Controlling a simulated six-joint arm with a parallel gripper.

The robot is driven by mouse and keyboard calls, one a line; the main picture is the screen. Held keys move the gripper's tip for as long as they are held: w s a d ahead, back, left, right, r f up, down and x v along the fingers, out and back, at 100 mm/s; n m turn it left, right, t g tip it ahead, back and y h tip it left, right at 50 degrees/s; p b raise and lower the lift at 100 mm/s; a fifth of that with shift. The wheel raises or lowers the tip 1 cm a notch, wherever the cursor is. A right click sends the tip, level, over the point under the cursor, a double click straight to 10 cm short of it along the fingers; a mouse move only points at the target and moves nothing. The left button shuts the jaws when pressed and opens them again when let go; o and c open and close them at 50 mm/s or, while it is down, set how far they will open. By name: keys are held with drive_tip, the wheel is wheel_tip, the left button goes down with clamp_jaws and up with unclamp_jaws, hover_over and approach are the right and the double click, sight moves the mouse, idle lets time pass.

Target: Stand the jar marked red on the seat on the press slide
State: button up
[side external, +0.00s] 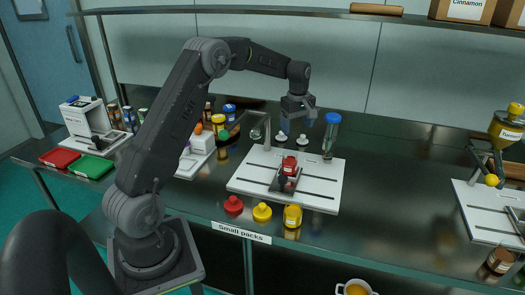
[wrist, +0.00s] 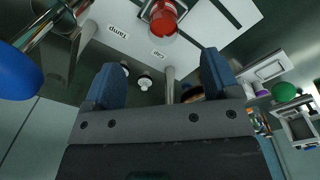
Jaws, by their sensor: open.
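The red jar (side external: 289,162) with a white label stands upright on the dark press slide (side external: 277,186), on the white press board (side external: 323,190). The jar also shows at the top of the wrist view (wrist: 163,18). The slide hides the seat's details from me, and I cannot tell exactly how the jar sits in it. My gripper (side external: 298,108) is open and empty, above and behind the jar and apart from it. Its two blue fingers (wrist: 160,80) show spread in the wrist view with nothing gripped between them.
Two white knobs (side external: 281,137) (side external: 302,140) stand behind the jar.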

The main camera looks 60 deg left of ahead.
drive_tip(key=s+d+r+m+t, duration=0.2)
drive_tip(key=s+d+r+m, duration=0.85)
drive_tip(key=d, duration=0.55)
drive_tip(key=s+d+m+t, duration=0.1)
drive_tip(key=s+d+m, duration=0.2)
drive_tip(key=s, duration=0.6)
drive_tip(key=s+d+m+t, duration=0.2)
drive_tip(key=s+d+m, duration=0.2)
drive_tip(key=s+d, duration=0.3)
drive_tip(key=s, duration=0.3)
drive_tip(key=shift+d+r, duration=0.15)
drive_tip(key=shift+r, duration=0.2)
